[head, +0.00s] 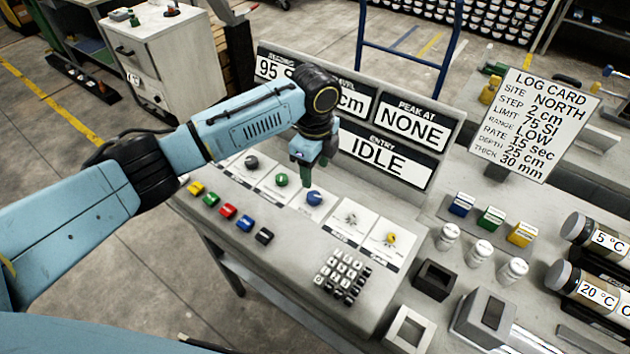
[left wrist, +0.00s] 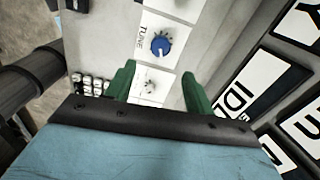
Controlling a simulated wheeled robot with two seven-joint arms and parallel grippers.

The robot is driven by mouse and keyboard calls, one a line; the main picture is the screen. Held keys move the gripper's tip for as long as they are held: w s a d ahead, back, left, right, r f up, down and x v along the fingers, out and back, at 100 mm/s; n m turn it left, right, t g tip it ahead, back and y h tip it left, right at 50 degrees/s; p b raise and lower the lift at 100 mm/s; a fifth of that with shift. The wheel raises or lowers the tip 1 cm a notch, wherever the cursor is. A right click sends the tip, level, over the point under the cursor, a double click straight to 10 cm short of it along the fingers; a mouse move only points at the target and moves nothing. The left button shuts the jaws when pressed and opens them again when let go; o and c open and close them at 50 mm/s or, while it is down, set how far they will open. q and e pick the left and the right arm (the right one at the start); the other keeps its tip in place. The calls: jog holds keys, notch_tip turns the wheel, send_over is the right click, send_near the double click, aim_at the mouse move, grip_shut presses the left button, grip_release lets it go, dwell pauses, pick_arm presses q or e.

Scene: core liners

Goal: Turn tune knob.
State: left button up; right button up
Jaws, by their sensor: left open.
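The tune knob is a round blue knob (head: 315,198) with a white pointer mark on the sloped console, on a white plate; it also shows in the left wrist view (left wrist: 160,45) beside the word TUNE. My left gripper (head: 308,168) has green fingers and hangs above the console just behind the knob, apart from it. In the left wrist view my left gripper (left wrist: 157,75) is open and empty, with its fingers spread and the knob seen beyond the gap. My right gripper is not in view.
A green knob (head: 281,180) and a dark knob (head: 251,162) sit left of the blue one, a yellow knob (head: 390,239) to its right. Coloured buttons (head: 228,211) line the front; a keypad (head: 343,275) is lower right. Display panels (head: 378,160) rise behind; one reads IDLE.

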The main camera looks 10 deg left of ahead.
pick_arm(q)
jog(key=shift+r, duration=2.2)
